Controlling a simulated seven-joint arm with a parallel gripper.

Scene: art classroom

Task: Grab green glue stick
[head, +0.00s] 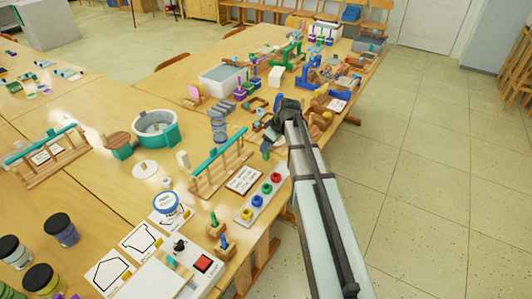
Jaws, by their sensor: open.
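My gripper (270,128) is dark and hangs over the front edge of the near table in the head view. It is open, but its fingertips are small and partly hidden by my arm. A small green upright piece (265,151) stands just below it near the table edge; I cannot tell if this is a glue stick. Another thin green stick (213,219) stands in a wooden block nearer the camera. A similar blue stick (224,241) stands in a block beside it. I cannot tell which green piece is the glue stick.
A wooden rack with a green bar (223,155) stands left of my gripper. A white board with coloured knobs (263,196) lies in front. A teal tub (157,130), jars (61,229) and a white bin (222,80) crowd the table. Open floor (430,170) lies right.

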